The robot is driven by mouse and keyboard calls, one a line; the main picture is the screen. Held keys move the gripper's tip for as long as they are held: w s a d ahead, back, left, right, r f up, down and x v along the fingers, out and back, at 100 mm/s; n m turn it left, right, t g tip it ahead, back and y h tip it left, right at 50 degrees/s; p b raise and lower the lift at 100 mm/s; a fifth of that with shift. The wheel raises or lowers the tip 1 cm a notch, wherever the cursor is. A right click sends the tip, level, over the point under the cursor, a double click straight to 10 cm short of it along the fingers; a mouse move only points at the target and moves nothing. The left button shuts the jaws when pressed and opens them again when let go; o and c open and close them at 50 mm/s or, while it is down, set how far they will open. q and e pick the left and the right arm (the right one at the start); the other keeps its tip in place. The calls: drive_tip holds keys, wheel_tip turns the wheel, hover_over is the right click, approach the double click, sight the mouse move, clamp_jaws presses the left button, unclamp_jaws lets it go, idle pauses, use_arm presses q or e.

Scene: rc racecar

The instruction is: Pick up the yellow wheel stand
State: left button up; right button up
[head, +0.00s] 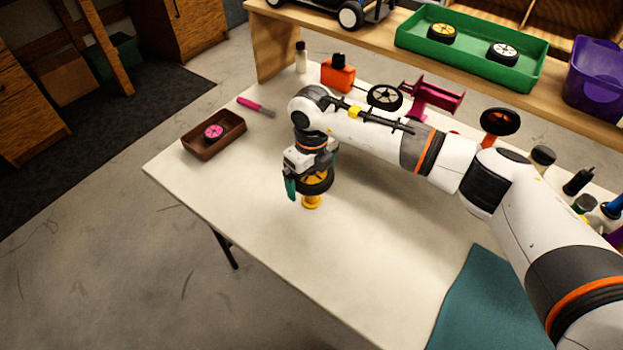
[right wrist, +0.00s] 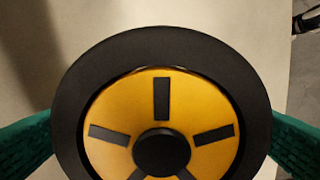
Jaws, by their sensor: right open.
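The yellow wheel stand (head: 311,202) stands upright on the white table near its left front edge. A black-tyred wheel with a yellow hub (head: 317,184) sits on top of it. My right gripper (head: 311,180) is open above the stand, pointing down, with its green fingers on either side of the wheel. In the right wrist view the wheel (right wrist: 162,130) fills the middle, between the green fingers at both edges. That view hides the stand under the wheel. I cannot tell whether the fingers touch the tyre. My left gripper is not in view.
A brown tray (head: 214,146) with a pink wheel lies to the left. A wooden shelf (head: 276,45) holds a green tray (head: 470,52). The table's front middle is clear.

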drive_tip(key=shift+f, duration=0.15)
drive_tip(key=c, duration=0.7)
